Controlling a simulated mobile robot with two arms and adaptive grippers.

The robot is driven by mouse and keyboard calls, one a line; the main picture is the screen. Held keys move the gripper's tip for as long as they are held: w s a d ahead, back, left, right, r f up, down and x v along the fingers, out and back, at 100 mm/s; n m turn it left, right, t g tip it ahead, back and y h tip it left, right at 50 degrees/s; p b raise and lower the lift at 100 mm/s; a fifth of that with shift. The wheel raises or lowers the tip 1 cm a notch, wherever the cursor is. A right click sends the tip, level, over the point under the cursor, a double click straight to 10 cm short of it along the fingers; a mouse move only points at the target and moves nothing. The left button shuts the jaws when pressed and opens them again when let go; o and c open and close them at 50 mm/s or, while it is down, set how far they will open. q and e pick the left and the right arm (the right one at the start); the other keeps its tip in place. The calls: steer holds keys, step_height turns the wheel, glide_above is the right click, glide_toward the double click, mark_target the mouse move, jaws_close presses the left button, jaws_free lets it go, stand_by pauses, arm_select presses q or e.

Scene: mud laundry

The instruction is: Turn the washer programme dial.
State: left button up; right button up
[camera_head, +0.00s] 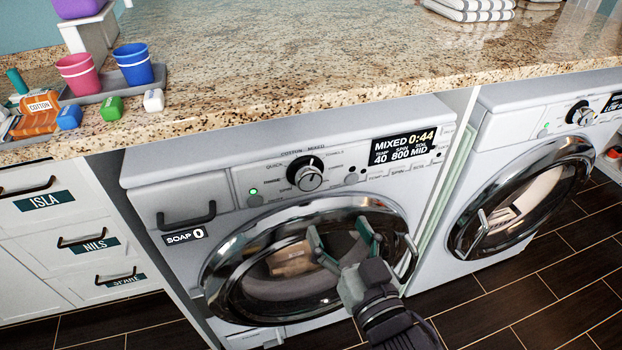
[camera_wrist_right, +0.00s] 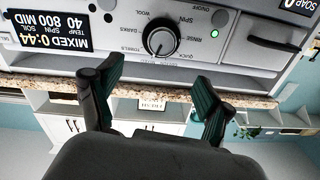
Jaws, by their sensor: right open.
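The washer programme dial (camera_head: 307,175) is a silver knob with a black surround on the front panel of the left machine. It also shows in the right wrist view (camera_wrist_right: 160,40), upside down, with programme names around it. The display (camera_head: 403,146) beside it reads MIXED 0:44, 40, 800, MID. My right gripper (camera_head: 342,240) is open and empty, in front of the round door and below the dial in the head view. In the right wrist view its two fingers (camera_wrist_right: 155,90) point toward the panel on either side of the dial, apart from it. My left gripper is not in view.
The glass door (camera_head: 262,290) of this washer is shut, with a soap drawer (camera_head: 186,218) at upper left. A granite counter (camera_head: 300,60) overhangs above, with cups and small boxes at its left. A second machine (camera_head: 530,150) stands right.

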mark_target(311, 181)
steer(key=p+x, duration=0.1)
steer(key=x, duration=1.2)
steer(key=shift+w+a, duration=0.2)
